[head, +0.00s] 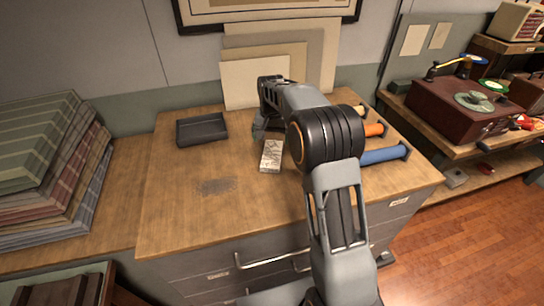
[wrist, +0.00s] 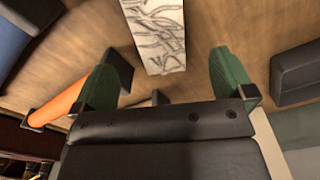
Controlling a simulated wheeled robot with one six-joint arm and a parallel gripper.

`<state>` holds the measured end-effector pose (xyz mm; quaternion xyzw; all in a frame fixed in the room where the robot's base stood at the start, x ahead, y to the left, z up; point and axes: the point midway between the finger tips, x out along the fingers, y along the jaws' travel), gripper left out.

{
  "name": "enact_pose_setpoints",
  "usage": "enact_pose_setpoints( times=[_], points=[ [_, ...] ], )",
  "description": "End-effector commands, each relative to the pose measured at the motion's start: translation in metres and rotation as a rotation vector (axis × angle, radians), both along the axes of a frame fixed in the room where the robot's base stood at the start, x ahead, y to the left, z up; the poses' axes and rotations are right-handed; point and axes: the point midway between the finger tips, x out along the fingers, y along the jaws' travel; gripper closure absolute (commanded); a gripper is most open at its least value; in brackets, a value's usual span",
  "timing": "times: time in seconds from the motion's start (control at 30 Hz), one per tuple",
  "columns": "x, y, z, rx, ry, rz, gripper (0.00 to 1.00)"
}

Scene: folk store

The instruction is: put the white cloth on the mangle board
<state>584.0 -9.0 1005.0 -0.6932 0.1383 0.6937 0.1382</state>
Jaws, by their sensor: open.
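My gripper (wrist: 166,82) is open, with its two green fingertips spread apart and nothing held between them. In the head view it points down over the cabinet top, mostly hidden behind my arm. A white oblong piece with grey vein-like marks (head: 271,155) lies flat on the wood just in front of it. In the wrist view this piece (wrist: 160,35) lies beyond the fingertips, about in line with the gap. I cannot tell whether it is cloth or something hard. I cannot make out a mangle board for sure.
A dark shallow tray (head: 202,130) stands left of the gripper. Orange (head: 374,130) and blue (head: 380,156) rolls lie at the right. Folded plaid cloths (head: 45,170) are stacked at far left. Cards (head: 255,82) lean against the wall. The front left of the top (head: 185,220) is clear.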

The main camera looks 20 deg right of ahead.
Motion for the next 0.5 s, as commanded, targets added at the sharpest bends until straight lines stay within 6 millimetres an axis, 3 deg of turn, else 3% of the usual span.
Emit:
enact_pose_setpoints(
  times=[0.1, 0.37, 0.5],
  points=[
    [0.0, 0.0, -0.014, 0.0, 0.002, 0.001, 0.0],
    [-0.001, -0.001, -0.028, 0.0, 0.001, 0.001, 0.0],
    [-0.002, -0.002, -0.047, 0.001, 0.004, 0.001, 0.0]
  ],
)
